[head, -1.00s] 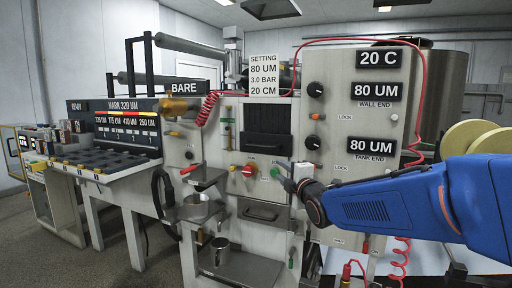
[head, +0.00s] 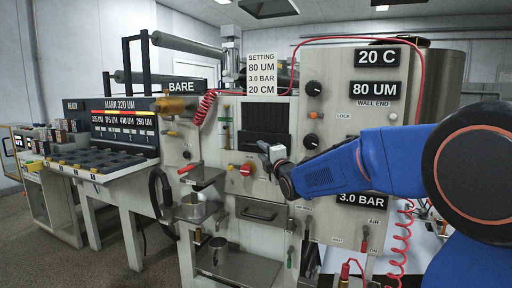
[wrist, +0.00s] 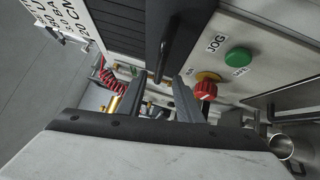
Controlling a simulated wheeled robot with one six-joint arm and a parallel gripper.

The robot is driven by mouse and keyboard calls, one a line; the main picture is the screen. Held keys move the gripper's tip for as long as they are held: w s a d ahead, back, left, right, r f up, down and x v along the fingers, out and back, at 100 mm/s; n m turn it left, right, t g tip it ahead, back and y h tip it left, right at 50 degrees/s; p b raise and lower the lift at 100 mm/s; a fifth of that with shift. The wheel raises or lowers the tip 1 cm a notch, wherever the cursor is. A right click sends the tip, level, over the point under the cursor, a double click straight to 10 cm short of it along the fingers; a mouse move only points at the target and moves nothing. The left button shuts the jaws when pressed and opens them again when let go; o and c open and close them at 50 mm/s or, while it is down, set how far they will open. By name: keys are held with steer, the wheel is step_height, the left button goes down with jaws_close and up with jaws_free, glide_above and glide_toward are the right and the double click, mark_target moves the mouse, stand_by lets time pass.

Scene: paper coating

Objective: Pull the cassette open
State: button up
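The cassette (head: 265,118) is a dark ribbed panel set in the upper front of the pale machine, and it sits flush in its opening. A dark bar handle runs along its lower edge; in the wrist view this handle (wrist: 170,40) points down toward the fingers. My gripper (head: 266,150) is just in front of the cassette's lower edge. In the wrist view my gripper (wrist: 163,80) has its two fingers apart, with the handle's near end between or just beyond their tips. I cannot tell whether they touch it.
A red knob (wrist: 205,88) and a green button (wrist: 238,57) lie close to the fingers on the panel. A drawer handle (head: 259,214) is below. The brass fitting and red coiled hose (head: 205,106) are to the left.

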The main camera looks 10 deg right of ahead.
mark_target(257, 146)
steer(key=x, duration=0.6)
steer(key=shift+w, duration=0.35)
jaws_close()
